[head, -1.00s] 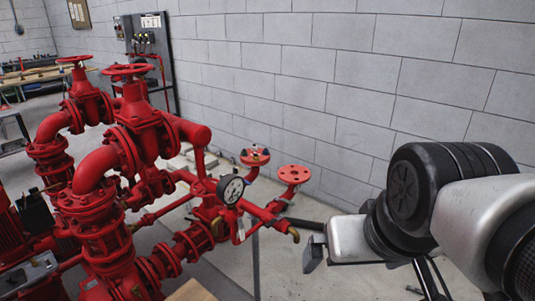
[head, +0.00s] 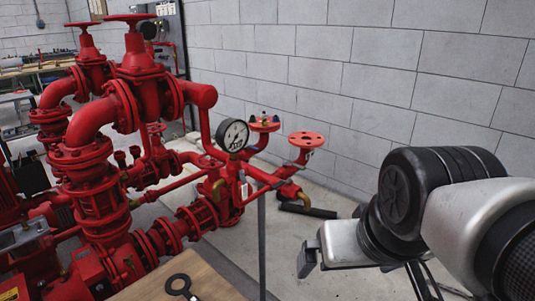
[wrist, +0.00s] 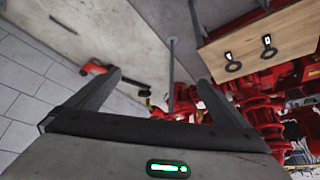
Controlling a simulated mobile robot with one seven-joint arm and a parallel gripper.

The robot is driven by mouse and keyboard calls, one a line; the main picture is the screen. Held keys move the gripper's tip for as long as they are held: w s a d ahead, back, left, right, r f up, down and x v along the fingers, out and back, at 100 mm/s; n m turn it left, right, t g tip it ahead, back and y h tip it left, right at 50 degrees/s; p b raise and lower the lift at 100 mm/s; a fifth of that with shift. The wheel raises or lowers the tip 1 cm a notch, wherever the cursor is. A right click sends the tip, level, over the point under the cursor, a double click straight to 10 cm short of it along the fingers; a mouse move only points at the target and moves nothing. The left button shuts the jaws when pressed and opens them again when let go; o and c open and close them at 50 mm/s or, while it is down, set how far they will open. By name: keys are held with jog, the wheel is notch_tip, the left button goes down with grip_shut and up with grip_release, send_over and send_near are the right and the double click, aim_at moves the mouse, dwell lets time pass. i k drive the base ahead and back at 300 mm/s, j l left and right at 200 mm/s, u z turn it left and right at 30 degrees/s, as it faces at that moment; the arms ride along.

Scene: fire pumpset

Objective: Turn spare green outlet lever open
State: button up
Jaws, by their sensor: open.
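The red pumpset (head: 120,110) fills the left and middle of the head view. I cannot make out a green lever in either view. My gripper (wrist: 160,80) is open and empty in the wrist view, its two dark fingers spread above the floor. A small red and black part (wrist: 95,67) shows near its left finger, apparently beyond it. In the head view my gripper's end (head: 308,258) is right of the outlets, apart from them.
A wooden tabletop (head: 150,283) with a black ring-handled tool (head: 180,285) is at the bottom; the wrist view shows two such tools (wrist: 268,48). A thin grey post (head: 262,245) stands before the outlets. A pressure gauge (head: 233,135) sits above them. A block wall (head: 370,70) is behind.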

aim_at(298, 166)
jog(key=i+l+z, duration=0.1)
jog(key=z, duration=0.3)
jog(key=i+l+z, duration=0.1)
jog(key=z, duration=0.35)
jog(key=i+l, duration=0.1)
jog(key=i, duration=0.3)
jog(key=i+u, duration=0.1)
jog(key=i, duration=0.3)
jog(key=i+u, duration=0.45)
jog(key=u, duration=0.15)
